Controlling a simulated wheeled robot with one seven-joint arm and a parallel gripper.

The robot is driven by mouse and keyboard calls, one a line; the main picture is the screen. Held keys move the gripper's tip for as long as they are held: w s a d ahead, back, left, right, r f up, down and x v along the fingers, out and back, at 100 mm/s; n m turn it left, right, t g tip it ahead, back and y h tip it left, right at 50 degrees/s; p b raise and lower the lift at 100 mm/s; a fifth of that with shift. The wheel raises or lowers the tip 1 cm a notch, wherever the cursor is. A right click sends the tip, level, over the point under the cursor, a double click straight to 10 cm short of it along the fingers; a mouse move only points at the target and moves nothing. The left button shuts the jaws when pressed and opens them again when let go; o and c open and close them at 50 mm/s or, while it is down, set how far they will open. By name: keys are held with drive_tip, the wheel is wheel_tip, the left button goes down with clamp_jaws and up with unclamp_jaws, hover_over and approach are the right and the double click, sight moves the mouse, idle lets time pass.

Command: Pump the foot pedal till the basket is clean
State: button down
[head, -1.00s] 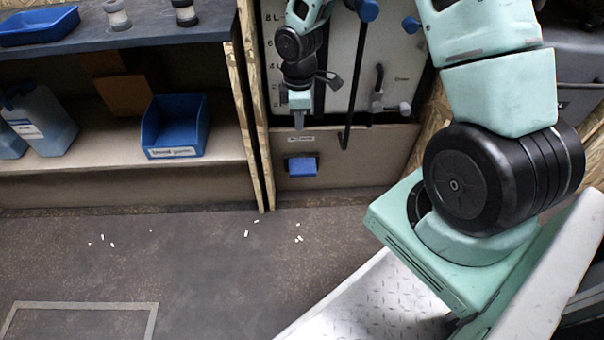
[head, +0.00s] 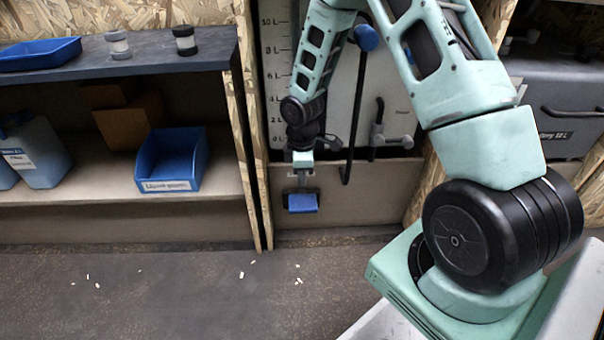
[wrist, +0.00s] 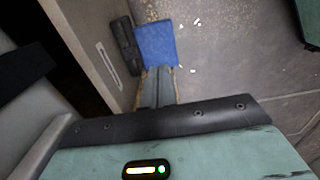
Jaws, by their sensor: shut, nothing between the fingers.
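The blue foot pedal (head: 302,203) sticks out low on the beige lower panel of the cabinet. My gripper (head: 302,187) is shut and empty, pointing down just above the pedal. In the wrist view, its fingertips (wrist: 158,72) overlap the near edge of the blue pedal (wrist: 156,45), and a dark mount stands beside the pedal. I cannot tell whether the fingertips touch the pedal. No basket can be made out in either view. A light panel (head: 350,95) with a litre scale rises above the pedal, partly hidden by my arm.
A black bar with a blue knob (head: 366,38) hangs close to the right of my gripper. A shelf at left holds a blue bin (head: 170,160) and jugs (head: 40,150). Small pale bits (head: 241,275) lie on the otherwise clear floor.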

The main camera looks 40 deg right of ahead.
sight(302, 202)
wheel_tip(302, 202, down, 7)
drive_tip(key=b, duration=0.4)
drive_tip(key=shift+f, duration=0.2)
